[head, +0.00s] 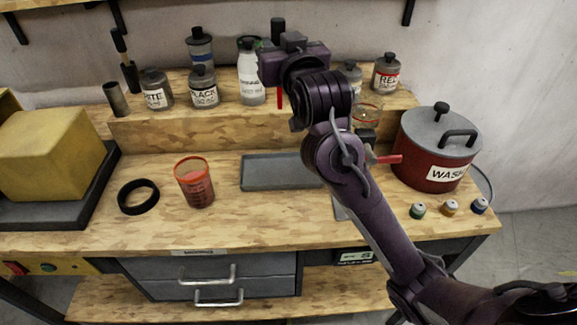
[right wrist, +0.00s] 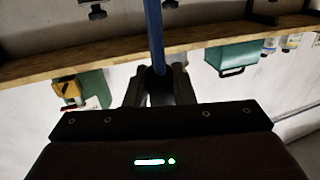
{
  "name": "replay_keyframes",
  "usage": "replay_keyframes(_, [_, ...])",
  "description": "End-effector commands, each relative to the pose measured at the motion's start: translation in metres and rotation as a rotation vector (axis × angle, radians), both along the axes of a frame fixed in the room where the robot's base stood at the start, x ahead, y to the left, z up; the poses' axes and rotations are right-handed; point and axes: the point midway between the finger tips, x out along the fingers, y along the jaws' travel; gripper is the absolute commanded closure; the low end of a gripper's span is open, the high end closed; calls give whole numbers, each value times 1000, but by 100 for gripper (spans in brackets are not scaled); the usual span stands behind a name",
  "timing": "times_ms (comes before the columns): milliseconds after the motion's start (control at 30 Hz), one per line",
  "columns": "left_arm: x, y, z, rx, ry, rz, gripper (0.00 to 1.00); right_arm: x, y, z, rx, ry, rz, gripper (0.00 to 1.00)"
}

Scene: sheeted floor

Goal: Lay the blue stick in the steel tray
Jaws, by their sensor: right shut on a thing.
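The steel tray (head: 268,174) is a shallow grey tray lying on the middle of the wooden bench in the head view. My right arm covers its right end, and its visible floor is bare. The blue stick (right wrist: 154,35) shows in the right wrist view, long and thin, rising from between the fingers. My right gripper (right wrist: 160,84) is shut on its lower part. In the head view my right wrist is raised over the back shelf, behind and above the tray; its fingers and the stick cannot be made out there. My left gripper is not in view.
A red beaker (head: 195,185) and a black ring (head: 138,197) stand left of the tray. A red wash pot (head: 432,150) is at right, with several small pots before it. Bottles, including a white one (head: 251,75), line the raised shelf (head: 190,130).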

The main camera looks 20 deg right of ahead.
Motion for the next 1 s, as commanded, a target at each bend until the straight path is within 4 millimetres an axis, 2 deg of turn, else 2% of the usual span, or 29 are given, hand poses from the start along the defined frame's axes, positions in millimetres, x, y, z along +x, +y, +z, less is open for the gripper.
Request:
replay_keyframes(167, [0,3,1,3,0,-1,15,0,0,-35,-4,11,0,98])
replay_keyframes(500, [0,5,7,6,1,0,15,0,0,-124,-3,8,0,98])
replay_keyframes(600, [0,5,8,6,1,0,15,-1,0,-141,-2,6,0,98])
replay_keyframes(833, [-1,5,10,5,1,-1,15,0,0,-162,-1,5,0,98])
replay_keyframes(1000, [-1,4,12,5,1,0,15,0,0,-188,-2,5,0,98])
